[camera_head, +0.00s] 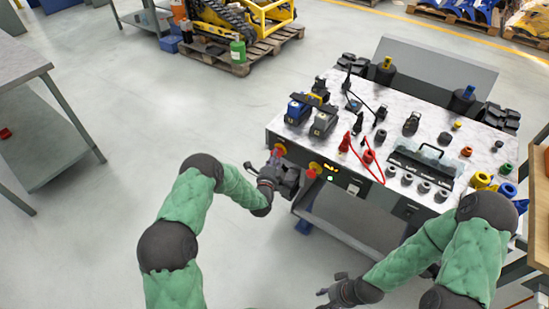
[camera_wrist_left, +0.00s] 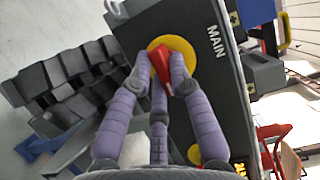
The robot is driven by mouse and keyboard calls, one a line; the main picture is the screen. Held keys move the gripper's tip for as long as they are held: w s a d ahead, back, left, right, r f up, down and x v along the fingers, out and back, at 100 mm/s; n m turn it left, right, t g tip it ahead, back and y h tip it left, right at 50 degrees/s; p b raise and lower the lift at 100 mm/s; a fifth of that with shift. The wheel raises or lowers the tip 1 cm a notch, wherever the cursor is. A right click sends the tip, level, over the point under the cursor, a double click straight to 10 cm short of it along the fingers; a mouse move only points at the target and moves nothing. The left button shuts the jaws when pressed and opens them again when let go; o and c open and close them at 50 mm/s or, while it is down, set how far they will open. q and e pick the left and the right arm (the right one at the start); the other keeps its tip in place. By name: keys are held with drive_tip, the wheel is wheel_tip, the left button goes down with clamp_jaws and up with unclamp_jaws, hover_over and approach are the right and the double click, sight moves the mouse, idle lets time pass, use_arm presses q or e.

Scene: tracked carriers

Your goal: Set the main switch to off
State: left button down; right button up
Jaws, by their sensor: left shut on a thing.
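The main switch is a red handle on a round yellow plate on the bench's front panel. In the left wrist view the red handle (camera_wrist_left: 160,64) sits between my left fingertips, with the yellow plate (camera_wrist_left: 186,46) behind it and the word MAIN beside it. My left gripper (camera_wrist_left: 161,66) is shut on the handle. In the head view the left gripper (camera_head: 276,160) is at the panel's left end and partly covers the main switch (camera_head: 281,148). My right gripper (camera_head: 332,286) is low in front of the bench, empty, its fingers seemingly apart.
A second red and yellow control (camera_head: 314,169) and small lit lamps (camera_head: 330,178) are just right on the same panel. The marble-topped bench (camera_head: 383,110) carries power tools, a red cable and several sockets. A grey table (camera_head: 40,140) stands at left. The floor between is clear.

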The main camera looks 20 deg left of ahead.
use_arm(q)
drive_tip(key=shift+n, duration=0.3)
drive_tip(key=shift+r+n+g+h, duration=0.1)
drive_tip(key=shift+n+g+h, duration=0.8)
drive_tip(key=shift+n, duration=1.2)
drive_tip(key=shift+r+n+g+h, duration=0.1)
drive_tip(key=shift+n+g+h, duration=0.8)
drive_tip(key=shift+n, duration=1.2)
drive_tip(key=shift+r+n+g+h, duration=0.1)
drive_tip(key=shift+n+g+h, duration=0.8)
drive_tip(key=shift+n, duration=1.2)
drive_tip(key=c, duration=1.1)
unclamp_jaws()
drive_tip(key=shift+c, duration=0.2)
